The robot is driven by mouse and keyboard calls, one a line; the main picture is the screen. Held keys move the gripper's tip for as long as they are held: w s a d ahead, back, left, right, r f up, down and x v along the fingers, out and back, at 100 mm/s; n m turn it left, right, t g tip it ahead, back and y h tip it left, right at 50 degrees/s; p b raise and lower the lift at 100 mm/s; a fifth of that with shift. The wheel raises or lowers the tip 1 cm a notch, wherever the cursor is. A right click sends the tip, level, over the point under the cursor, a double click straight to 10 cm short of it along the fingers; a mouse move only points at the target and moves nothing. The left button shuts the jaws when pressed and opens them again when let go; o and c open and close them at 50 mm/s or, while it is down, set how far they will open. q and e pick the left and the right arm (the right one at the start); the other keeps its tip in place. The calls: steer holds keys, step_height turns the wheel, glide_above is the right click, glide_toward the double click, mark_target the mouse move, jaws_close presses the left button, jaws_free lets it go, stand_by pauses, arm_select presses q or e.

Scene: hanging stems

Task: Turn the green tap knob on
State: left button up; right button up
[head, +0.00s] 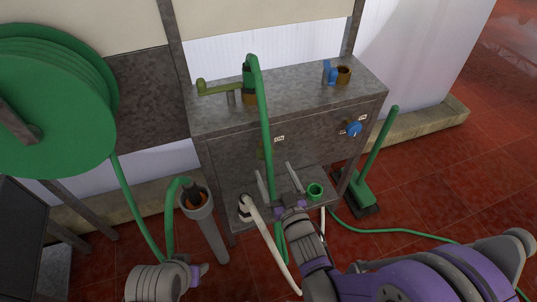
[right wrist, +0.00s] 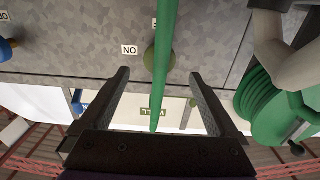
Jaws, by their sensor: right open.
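The dull green knob (head: 261,150) is on the front of the grey cabinet (head: 230,160), beside a white ON label (head: 279,139). A green hose (head: 266,130) hangs down in front of the cabinet and covers part of the knob. The knob (right wrist: 149,59) also shows in the right wrist view, partly behind the hose (right wrist: 162,50). My right gripper (head: 274,166) is open just below and in front of the knob. In the right wrist view the hose passes between its fingers (right wrist: 159,75). My left gripper (head: 196,271) is low at the left; its jaws are unclear.
A blue knob (head: 354,129) is on the cabinet's right front. An olive lever (head: 215,87) is on top. A large green reel (head: 60,100) stands at left, a grey tube holder (head: 203,220) beside the cabinet. A green broom (head: 370,175) leans at right. Open red floor lies right.

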mark_target(267, 156)
steer(key=x, duration=0.8)
steer(key=shift+w, duration=0.2)
steer(key=c, duration=1.3)
steer(key=shift+c, duration=0.3)
